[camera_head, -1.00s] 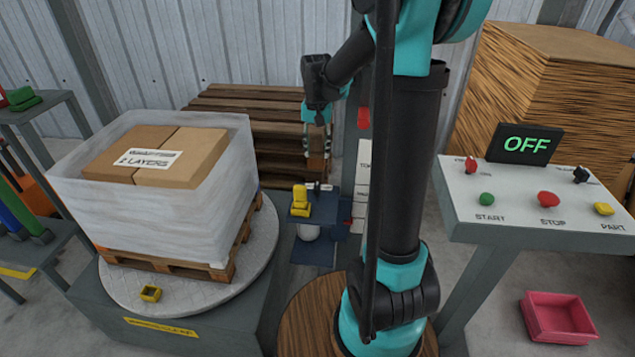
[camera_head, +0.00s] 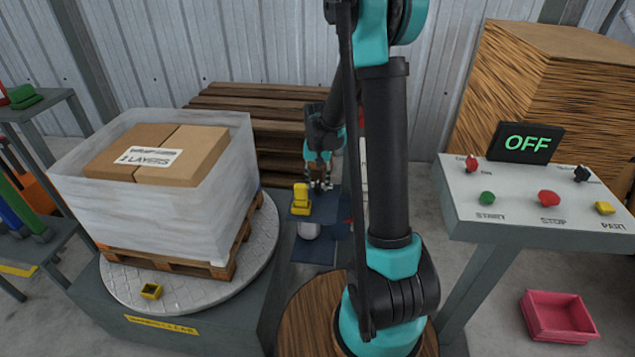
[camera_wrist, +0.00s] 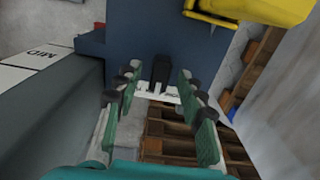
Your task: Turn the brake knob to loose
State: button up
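In the wrist view a small black knob (camera_wrist: 160,70) stands on the dark blue carriage plate (camera_wrist: 140,30), beside a white label (camera_wrist: 158,94) that I can only partly read. My gripper (camera_wrist: 159,76) is open, with one green finger on each side of the knob. Gaps show between the fingers and the knob, and I cannot tell how far the fingertips reach down. In the head view my gripper (camera_head: 318,184) is over the blue carriage (camera_head: 325,208), right of a yellow part (camera_head: 301,198). The knob is not clearly visible there.
A wrapped pallet load (camera_head: 165,205) stands on the turntable (camera_head: 120,285) at left. Wooden pallets (camera_head: 255,120) are stacked behind. The control panel (camera_head: 540,205) at right has a display reading OFF. A mast with white labels (camera_wrist: 40,60) is close at left in the wrist view.

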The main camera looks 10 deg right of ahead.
grip_shut()
dwell(0.5)
jog(key=n, duration=0.4)
jog(key=shift+n, duration=0.3)
jog(key=n, duration=0.4)
jog(key=shift+n, duration=0.3)
grip_release()
